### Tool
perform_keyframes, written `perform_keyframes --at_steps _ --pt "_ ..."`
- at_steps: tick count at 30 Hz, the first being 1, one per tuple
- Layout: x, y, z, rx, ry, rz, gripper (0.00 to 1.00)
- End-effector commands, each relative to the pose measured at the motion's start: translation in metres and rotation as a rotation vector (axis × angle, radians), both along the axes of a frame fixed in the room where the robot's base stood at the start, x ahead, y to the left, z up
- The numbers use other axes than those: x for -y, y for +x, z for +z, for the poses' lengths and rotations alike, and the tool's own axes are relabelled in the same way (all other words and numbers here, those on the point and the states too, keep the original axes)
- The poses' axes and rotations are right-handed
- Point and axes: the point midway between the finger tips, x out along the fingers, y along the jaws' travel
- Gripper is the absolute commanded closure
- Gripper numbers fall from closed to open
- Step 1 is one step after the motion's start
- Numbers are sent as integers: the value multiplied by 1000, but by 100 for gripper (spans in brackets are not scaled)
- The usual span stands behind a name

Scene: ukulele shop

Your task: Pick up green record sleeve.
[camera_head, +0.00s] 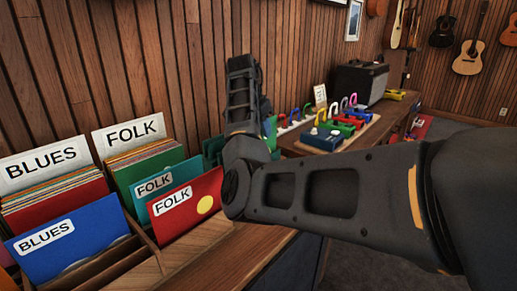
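A green record sleeve (134,171) stands upright at the front of the packed row below the white FOLK card. A teal-green sleeve with a FOLK label (172,199) leans in front of it. A red FOLK sleeve with a yellow disc (187,212) stands in front of the teal one and covers its lower part. More green sleeve edges (212,147) show farther along, partly hidden by my arm. My arm crosses from the right, bends, and rises at the centre. I cannot make out my gripper's fingers.
The wooden record bin (197,245) also holds a blue BLUES sleeve (67,243) at left. Beyond my arm, a counter carries colourful small items (345,122) and a dark amplifier (361,83). Guitars (468,62) hang on the wood-panelled wall. The wall stands close behind the bin.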

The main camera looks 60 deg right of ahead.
Motion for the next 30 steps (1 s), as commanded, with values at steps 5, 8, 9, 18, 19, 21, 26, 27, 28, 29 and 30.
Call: perform_keyframes --at_steps 5,8,9,18,19,21,26,27,28,29,30 --pt "2 0 -6 1 0 0 65" --pt "2 0 -5 1 0 0 65" --pt "2 0 -5 1 0 0 65" --pt "2 0 -6 0 0 0 65" --pt "2 0 -7 0 0 0 65" --pt "2 0 -7 0 0 0 65" --pt "2 0 -9 0 0 0 65" --pt "2 0 -10 0 0 0 65" --pt "2 0 -10 0 0 0 65" --pt "2 0 -10 0 0 0 65" --pt "2 0 -10 1 0 0 65"
